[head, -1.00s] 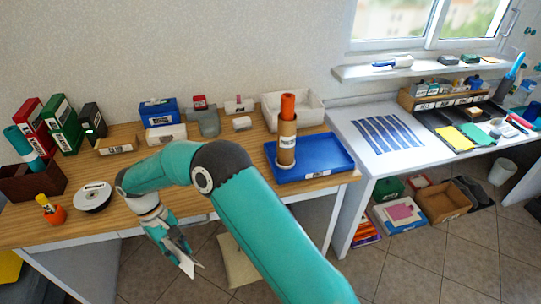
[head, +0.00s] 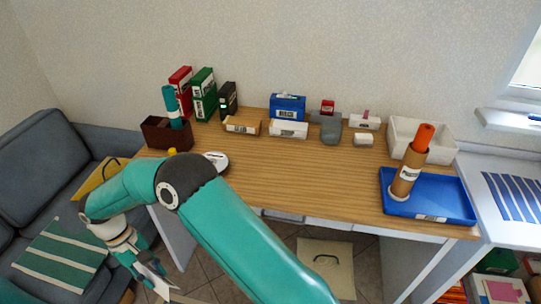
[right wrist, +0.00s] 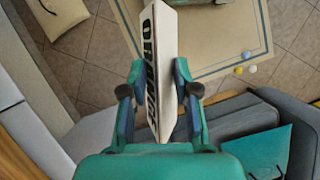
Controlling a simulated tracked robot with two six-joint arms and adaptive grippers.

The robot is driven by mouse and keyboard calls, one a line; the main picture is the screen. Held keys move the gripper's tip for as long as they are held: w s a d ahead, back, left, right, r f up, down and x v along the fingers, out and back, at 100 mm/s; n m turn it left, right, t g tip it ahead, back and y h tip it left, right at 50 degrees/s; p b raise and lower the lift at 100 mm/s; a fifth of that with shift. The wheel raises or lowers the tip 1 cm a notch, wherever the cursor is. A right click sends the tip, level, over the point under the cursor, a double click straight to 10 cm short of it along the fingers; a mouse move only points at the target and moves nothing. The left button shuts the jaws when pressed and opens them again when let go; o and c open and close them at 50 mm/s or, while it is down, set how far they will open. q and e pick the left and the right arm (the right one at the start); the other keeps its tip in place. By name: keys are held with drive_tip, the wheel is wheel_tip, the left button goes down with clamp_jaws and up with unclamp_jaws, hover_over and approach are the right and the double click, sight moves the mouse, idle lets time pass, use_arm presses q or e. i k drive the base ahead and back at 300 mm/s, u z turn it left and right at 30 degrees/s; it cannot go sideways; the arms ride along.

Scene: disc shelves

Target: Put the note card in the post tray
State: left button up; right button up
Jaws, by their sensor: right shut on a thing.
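My right gripper (head: 147,268) is low in front of the wooden desk's left part, beside the sofa. The card's pale tip (head: 160,288) points down in the head view. A blue tray (head: 455,200) lies at the desk's right end, with a brown tube holding an orange roll in it. A white bin (head: 440,130) stands behind it. I cannot read which one is the post tray. My left gripper is not in view.
A grey sofa (head: 40,150) with a green striped cushion (head: 60,255) stands at left. Boxes and binders line the desk's back. The wooden desk's (head: 300,185) middle is clear. A beige bag (head: 327,265) is under the desk.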

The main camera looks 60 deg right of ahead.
sight(438, 198)
drive_tip(key=k, duration=0.95)
drive_tip(key=u, duration=1.1)
drive_tip(key=i, duration=0.1)
drive_tip(key=z, duration=1.7)
drive_tip(key=k, duration=0.25)
drive_tip(key=z, duration=0.95)
